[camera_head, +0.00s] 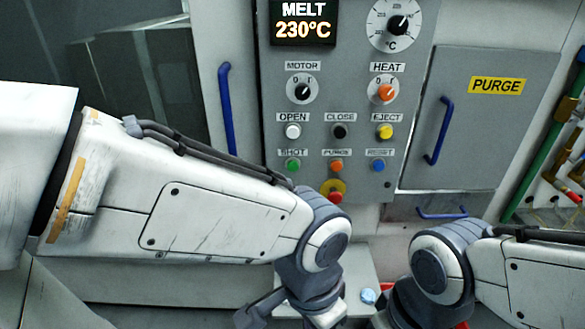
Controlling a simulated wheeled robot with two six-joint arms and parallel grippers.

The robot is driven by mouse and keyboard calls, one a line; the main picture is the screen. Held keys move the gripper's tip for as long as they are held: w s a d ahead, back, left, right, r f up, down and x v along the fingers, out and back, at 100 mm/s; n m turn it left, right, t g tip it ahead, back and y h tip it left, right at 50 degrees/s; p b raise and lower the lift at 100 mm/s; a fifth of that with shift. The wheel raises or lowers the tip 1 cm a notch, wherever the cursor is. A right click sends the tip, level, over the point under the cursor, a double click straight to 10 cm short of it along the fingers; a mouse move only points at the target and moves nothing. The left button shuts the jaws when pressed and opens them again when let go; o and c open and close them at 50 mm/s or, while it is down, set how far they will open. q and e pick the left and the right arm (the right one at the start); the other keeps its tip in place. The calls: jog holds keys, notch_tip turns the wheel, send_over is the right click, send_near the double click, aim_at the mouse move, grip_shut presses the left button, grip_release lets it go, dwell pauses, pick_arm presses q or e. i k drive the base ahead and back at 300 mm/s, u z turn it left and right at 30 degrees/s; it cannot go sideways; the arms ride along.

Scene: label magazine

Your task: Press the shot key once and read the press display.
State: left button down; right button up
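The press display (303,22) at the top of the control panel reads "MELT 230°C". The green shot key (292,165) sits in the lower left of the panel's key rows, under its partly covered "SHOT" label. My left arm passes just below the key, apart from it in the picture. My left gripper (258,313) is only partly seen at the bottom edge, below the panel; its fingertips are not clear. My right arm comes in from the right with its wrist at the bottom edge; its fingers are out of the frame.
Other keys surround the shot key: white open (293,131), black close (339,131), yellow eject (384,131), orange purge (336,165), blue reset (378,165). A red stop button (335,197) is below. A purge door (480,120) with a blue handle stands right.

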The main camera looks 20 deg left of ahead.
aim_at(292, 166)
jog(key=u, duration=1.6)
jog(key=k, duration=0.35)
jog(key=z, duration=1)
